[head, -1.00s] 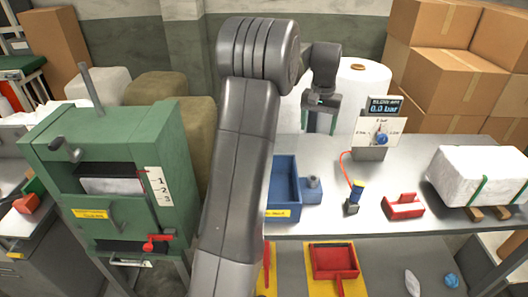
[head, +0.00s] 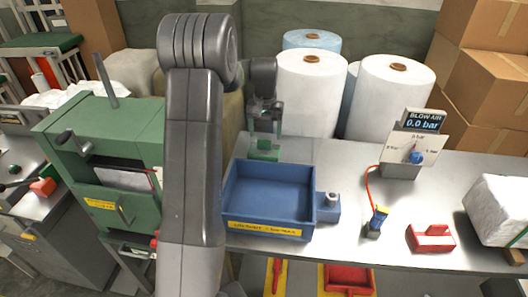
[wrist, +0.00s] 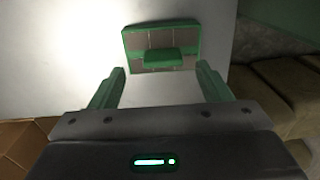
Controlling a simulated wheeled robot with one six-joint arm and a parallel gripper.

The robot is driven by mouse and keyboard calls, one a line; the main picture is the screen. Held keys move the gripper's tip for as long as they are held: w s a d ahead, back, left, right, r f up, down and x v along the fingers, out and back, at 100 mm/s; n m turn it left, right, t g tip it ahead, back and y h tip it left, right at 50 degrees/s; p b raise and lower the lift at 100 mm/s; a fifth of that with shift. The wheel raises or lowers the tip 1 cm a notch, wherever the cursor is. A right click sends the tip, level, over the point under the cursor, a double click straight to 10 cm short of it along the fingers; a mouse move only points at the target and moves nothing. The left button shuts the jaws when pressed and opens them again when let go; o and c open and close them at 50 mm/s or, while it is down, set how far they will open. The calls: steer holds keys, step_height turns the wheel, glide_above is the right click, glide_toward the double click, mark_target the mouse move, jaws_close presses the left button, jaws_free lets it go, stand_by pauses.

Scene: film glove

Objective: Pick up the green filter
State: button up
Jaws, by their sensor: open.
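The green filter (wrist: 161,33) is a flat grey panel with a green rim and a raised green handle block (wrist: 163,58). It lies on the pale table ahead of my gripper in the wrist view. In the head view the green filter (head: 265,149) shows small behind the blue tray, just below my gripper (head: 265,128). My gripper (wrist: 161,69) is open and empty, its two green fingers spread to the left and right of the handle's line. The fingers look apart from the filter.
A blue tray (head: 270,220) stands in front of the filter. White rolls (head: 310,85) stand behind to the right. A blow-air gauge (head: 405,155), a blue-yellow nozzle (head: 376,220) and a red block (head: 431,238) are farther right. A green press (head: 108,120) is at left.

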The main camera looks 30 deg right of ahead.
steer(key=shift+w+f+p, duration=0.15)
steer(key=shift+f+p, duration=0.7)
steer(key=shift+f, duration=1.85)
steer(key=c, duration=1.1)
steer(key=shift+r, duration=0.1)
